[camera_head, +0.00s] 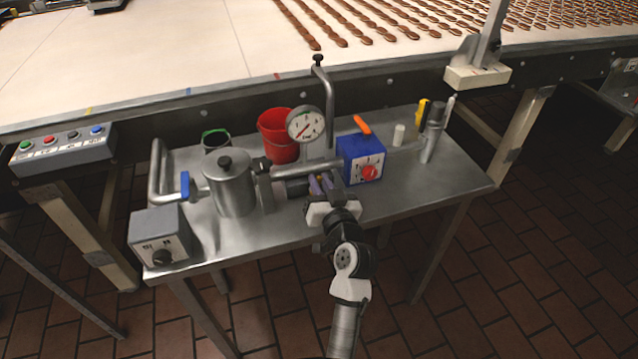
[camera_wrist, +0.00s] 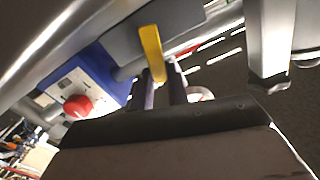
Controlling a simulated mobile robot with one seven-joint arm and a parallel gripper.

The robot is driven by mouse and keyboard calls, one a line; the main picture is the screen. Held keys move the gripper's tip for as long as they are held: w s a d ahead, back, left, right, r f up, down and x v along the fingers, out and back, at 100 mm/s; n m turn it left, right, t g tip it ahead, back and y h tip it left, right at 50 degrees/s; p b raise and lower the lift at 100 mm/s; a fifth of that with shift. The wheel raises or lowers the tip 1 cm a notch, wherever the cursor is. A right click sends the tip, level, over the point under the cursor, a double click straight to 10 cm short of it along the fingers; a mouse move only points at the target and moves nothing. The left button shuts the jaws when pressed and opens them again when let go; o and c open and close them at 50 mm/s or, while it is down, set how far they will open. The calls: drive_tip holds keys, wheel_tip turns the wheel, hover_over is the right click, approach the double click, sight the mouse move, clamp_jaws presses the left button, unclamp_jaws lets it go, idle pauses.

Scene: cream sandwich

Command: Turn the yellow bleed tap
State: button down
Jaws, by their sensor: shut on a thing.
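The yellow bleed tap shows in the wrist view as a flat yellow lever (camera_wrist: 153,54), its lower end between my fingertips. My gripper (camera_wrist: 164,88) is shut on this lever. In the head view my gripper (camera_head: 322,184) is over the steel bench, just left of the blue box, at the pipework below the gauge. The lever cannot be made out there; my gripper and the pipework hide it.
The blue box (camera_head: 351,149) with a red knob and orange lever is close on the right. A gauge (camera_head: 306,125), red bucket (camera_head: 272,144), steel pot (camera_head: 231,188) and grey switch box (camera_head: 160,229) share the bench (camera_head: 455,176). A yellow item (camera_head: 422,110) stands at right.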

drive_tip(key=shift+w+d+f+m, duration=0.15)
drive_tip(key=shift+d+m, duration=0.25)
drive_tip(key=shift+m, duration=0.75)
drive_tip(key=shift+w+d+f+m, duration=0.15)
drive_tip(key=shift+d+m, duration=0.2)
drive_tip(key=shift+m, duration=0.8)
drive_tip(key=c, duration=1.4)
unclamp_jaws()
drive_tip(key=shift+o, duration=0.2)
drive_tip(key=shift+f, duration=0.1)
drive_tip(key=shift+s, duration=0.1)
